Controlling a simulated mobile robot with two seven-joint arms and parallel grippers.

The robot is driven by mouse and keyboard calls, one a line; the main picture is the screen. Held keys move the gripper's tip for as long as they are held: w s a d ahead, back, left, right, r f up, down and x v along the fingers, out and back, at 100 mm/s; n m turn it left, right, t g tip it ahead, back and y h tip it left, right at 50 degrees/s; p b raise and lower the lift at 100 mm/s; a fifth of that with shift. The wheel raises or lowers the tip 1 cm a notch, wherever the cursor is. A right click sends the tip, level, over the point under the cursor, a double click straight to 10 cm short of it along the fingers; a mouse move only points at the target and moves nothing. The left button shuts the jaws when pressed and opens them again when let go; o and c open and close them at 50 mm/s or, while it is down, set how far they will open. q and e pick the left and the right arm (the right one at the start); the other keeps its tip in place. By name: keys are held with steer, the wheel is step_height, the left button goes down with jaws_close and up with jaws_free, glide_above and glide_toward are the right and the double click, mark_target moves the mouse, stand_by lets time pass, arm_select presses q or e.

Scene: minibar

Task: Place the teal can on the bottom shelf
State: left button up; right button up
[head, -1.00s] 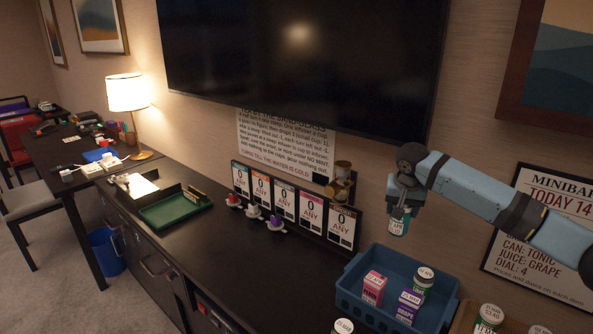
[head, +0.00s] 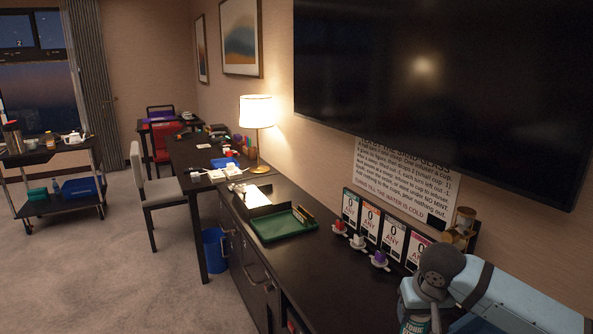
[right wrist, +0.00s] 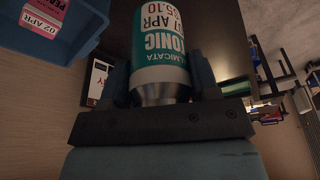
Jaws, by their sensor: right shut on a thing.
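The teal can (right wrist: 162,45), a white and teal tonic can with a silver end, fills the upper middle of the right wrist view. My right gripper (right wrist: 160,85) is shut around it, one finger on each side. In the head view the right gripper (head: 422,308) is at the lower right, and only part of the can (head: 413,326) shows below it at the frame's bottom edge. A trolley at the far left has a low bottom shelf (head: 40,207); I cannot tell whether it is the task's shelf. My left gripper is not in view.
A blue basket (right wrist: 30,45) with a pink carton (right wrist: 42,16) is close to the can in the wrist view. The dark counter (head: 310,270) holds a green tray (head: 280,226) and small cups. A grey chair (head: 160,195) stands before the desk; open carpet (head: 110,275) lies left.

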arm_select(q)
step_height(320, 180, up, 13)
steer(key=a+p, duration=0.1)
steer(key=p, duration=1.4)
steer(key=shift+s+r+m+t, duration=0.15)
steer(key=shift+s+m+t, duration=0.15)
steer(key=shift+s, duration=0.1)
arm_select(e)
steer(key=s+a+r, duration=0.1)
steer(key=s+r, duration=0.9)
steer(key=r, duration=0.1)
steer(key=shift+s+a+r, duration=0.2)
steer(key=shift+s+r, duration=0.15)
steer(key=shift+s, duration=0.05)
steer(key=shift+w, duration=0.1)
